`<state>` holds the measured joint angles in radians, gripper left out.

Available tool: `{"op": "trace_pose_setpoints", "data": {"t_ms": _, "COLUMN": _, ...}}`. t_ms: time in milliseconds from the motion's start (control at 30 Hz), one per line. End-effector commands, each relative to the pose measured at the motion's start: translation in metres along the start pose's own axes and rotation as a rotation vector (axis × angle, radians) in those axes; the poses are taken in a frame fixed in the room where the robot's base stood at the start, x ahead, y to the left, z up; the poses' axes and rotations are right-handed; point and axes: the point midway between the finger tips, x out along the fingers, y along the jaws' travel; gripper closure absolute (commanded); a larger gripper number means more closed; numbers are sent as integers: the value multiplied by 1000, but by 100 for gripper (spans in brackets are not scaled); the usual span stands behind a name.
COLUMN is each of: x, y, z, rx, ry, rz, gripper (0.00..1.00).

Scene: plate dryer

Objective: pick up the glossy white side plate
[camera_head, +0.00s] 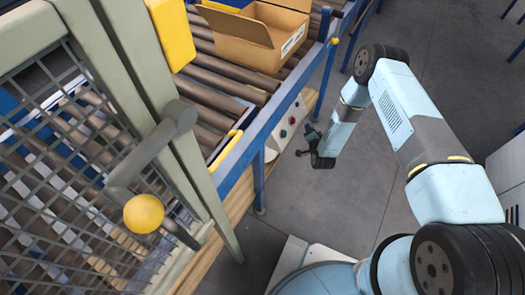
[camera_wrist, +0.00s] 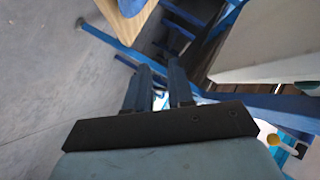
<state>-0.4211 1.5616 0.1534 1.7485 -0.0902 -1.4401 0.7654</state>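I cannot make out a glossy white side plate in either view. My gripper (camera_head: 312,146) hangs over the grey floor, to the right of the conveyor's side rail in the head view. In the wrist view my gripper (camera_wrist: 158,76) shows two dark fingers with a gap between them. It is open and nothing shows held between the fingers.
A roller conveyor (camera_head: 225,78) with a blue frame carries an open cardboard box (camera_head: 243,43). A mesh guard (camera_head: 60,165) with a yellow knob (camera_head: 144,213) stands at left. A control panel (camera_head: 290,125) sits beside the conveyor. Grey floor (camera_head: 345,205) is clear around my arm.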

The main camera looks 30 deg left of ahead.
Motion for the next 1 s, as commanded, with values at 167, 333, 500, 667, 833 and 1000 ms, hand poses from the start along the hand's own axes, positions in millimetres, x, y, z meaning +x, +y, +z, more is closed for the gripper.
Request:
{"op": "trace_pose_setpoints", "data": {"t_ms": 167, "x": -48, "y": 26, "z": 97, "rx": 109, "ry": -72, "rz": -38, "gripper": 78}}
{"op": "trace_pose_setpoints", "data": {"t_ms": 333, "x": -91, "y": 40, "z": 160, "rx": 202, "ry": -139, "rz": -60, "gripper": 78}}
{"op": "trace_pose_setpoints", "data": {"t_ms": 500, "x": -114, "y": 46, "z": 188, "rx": 251, "ry": -172, "rz": -69, "gripper": 78}}
{"op": "trace_pose_setpoints", "data": {"t_ms": 667, "x": -106, "y": 45, "z": 196, "rx": 259, "ry": -178, "rz": -72, "gripper": 78}}
{"op": "trace_pose_setpoints", "data": {"t_ms": 833, "x": -76, "y": 43, "z": 200, "rx": 259, "ry": -178, "rz": -73, "gripper": 78}}
{"op": "trace_pose_setpoints", "data": {"t_ms": 1000, "x": -50, "y": 41, "z": 204, "rx": 259, "ry": -177, "rz": -71, "gripper": 78}}
